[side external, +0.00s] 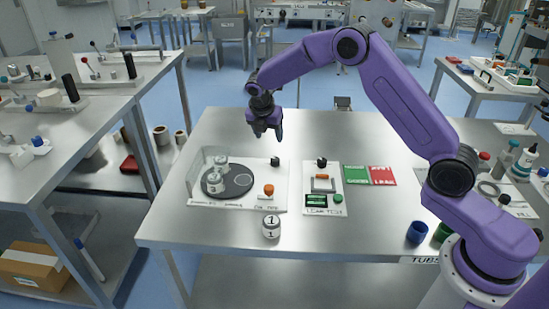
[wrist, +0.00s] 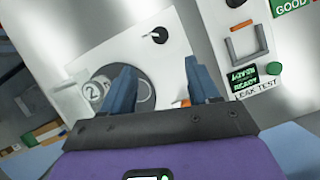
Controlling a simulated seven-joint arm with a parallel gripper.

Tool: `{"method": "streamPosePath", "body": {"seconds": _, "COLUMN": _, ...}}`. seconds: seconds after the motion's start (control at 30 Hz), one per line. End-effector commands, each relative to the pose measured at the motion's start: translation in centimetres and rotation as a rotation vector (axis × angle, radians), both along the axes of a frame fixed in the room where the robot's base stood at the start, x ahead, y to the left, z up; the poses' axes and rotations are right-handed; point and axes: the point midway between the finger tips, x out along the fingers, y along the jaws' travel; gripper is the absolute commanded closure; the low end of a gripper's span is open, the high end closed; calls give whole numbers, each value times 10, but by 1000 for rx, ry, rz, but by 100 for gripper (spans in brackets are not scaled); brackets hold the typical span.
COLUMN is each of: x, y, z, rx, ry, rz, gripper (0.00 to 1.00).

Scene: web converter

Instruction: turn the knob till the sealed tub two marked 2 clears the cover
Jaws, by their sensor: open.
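A white panel (side external: 248,201) on the steel table carries a dark round turntable (side external: 238,186). Two small white tubs stand at the turntable's left, a front tub (side external: 214,184) and a rear tub (side external: 222,164), beside a clear cover (side external: 197,163). The wrist view shows a tub marked 2 (wrist: 92,91); I cannot tell how the cover overlaps it. A black knob (side external: 275,161) sits at the panel's back right and also shows in the wrist view (wrist: 159,36). An orange knob (side external: 268,189) is nearer the front. My gripper (side external: 266,134) is open and empty above the panel's back part.
A tub marked 1 (side external: 271,228) stands on the table in front of the panel. To the right are a leak-test panel (side external: 323,196), a green GOOD card (side external: 355,174) and a red card (side external: 382,175). A blue cup (side external: 417,233) stands at front right.

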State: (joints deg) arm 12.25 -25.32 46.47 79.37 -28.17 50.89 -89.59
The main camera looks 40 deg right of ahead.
Motion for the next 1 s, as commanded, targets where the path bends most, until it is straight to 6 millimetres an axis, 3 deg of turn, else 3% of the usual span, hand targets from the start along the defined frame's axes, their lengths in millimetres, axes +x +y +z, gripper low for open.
{"method": "streamPosePath", "body": {"seconds": 0.6, "x": 21, "y": -38, "z": -106, "rx": 0, "ry": 2, "rz": -2, "gripper": 40}}
{"method": "streamPosePath", "body": {"seconds": 0.8, "x": 25, "y": -44, "z": -123, "rx": 1, "ry": 0, "rz": -1, "gripper": 40}}
{"method": "streamPosePath", "body": {"seconds": 1.0, "x": 26, "y": -46, "z": -128, "rx": 1, "ry": -1, "rz": -1, "gripper": 40}}
